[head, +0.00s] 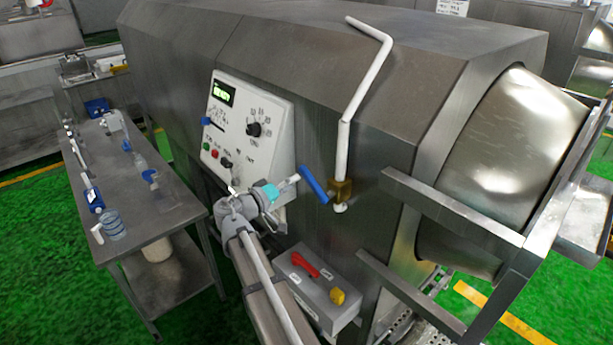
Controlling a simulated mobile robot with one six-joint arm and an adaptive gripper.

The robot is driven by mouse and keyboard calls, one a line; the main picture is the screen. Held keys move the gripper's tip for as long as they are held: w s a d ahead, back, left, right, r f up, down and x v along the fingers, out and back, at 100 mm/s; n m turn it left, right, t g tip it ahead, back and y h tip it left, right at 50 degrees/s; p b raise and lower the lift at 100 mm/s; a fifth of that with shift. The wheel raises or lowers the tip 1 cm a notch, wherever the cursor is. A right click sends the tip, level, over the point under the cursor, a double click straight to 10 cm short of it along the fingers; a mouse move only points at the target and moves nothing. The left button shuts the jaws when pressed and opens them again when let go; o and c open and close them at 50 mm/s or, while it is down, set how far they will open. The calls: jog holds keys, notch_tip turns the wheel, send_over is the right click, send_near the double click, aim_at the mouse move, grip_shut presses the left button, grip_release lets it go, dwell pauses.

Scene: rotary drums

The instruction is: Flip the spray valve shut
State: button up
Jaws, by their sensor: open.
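The spray valve is a brass body (342,190) on a white pipe (343,150) at the front of the steel drum machine. Its blue lever (314,185) sticks out to the left of the brass body, slanting up and left, away from the line of the pipe. My gripper (296,179) comes from the lower left, just left of the lever's upper end. It is small in this view and looks open and empty. I cannot tell whether it touches the lever.
A white control panel (245,125) with a knob and buttons is behind my arm. A grey box (312,295) with a red handle and a yellow knob sits below. A steel table (140,210) with bottles stands left. Steel rails (450,205) jut out right.

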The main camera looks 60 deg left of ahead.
aim_at(304, 177)
jog(key=shift+w+a, duration=0.2)
jog(key=shift+w, duration=1.3)
jog(key=shift+w+a, duration=0.2)
jog(key=shift+w, duration=1.3)
grip_shut()
